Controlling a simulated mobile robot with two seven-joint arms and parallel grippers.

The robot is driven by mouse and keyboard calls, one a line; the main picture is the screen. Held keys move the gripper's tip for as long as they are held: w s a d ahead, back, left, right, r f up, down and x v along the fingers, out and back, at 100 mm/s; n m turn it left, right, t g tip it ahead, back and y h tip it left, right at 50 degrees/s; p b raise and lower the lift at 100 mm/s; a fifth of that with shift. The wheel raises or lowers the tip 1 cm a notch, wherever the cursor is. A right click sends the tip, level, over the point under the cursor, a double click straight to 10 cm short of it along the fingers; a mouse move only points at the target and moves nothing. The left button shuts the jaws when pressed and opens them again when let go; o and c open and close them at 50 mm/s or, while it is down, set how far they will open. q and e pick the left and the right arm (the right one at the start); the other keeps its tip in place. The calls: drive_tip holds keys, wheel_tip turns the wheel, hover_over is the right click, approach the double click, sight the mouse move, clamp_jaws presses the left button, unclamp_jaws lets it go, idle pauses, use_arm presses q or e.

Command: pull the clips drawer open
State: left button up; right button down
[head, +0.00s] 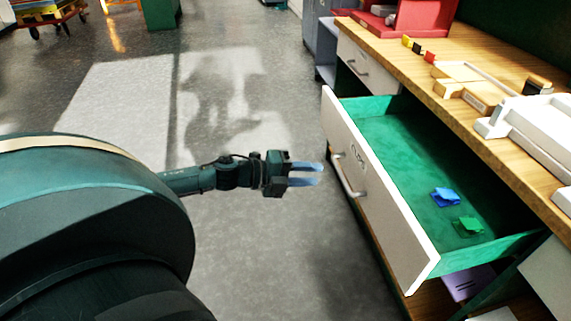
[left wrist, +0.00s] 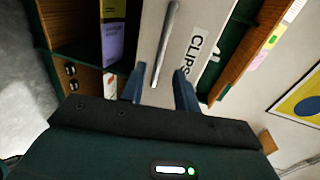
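The clips drawer (head: 385,198) stands pulled out from the wooden desk, with its green inside showing. A blue clip (head: 445,197) and a green clip (head: 467,226) lie on its floor. Its white front carries a metal bar handle (head: 347,176) and a label. In the left wrist view the label reads CLIPS (left wrist: 196,52), and the handle (left wrist: 165,45) shows beyond the fingers. My left gripper (head: 305,174) is open and empty, just left of the handle and apart from it. Its two fingers also show in the left wrist view (left wrist: 160,88). My right gripper is not in view.
A closed drawer (head: 362,68) with a handle sits farther back. The desk top (head: 465,75) holds a red object (head: 410,18), small blocks and white trays. A purple item (head: 468,283) lies below the open drawer. The grey floor (head: 235,250) left of the desk is clear.

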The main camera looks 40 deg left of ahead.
use_arm(q)
drive_tip(key=shift+p+v, duration=0.35)
drive_tip(key=shift+v, duration=2.65)
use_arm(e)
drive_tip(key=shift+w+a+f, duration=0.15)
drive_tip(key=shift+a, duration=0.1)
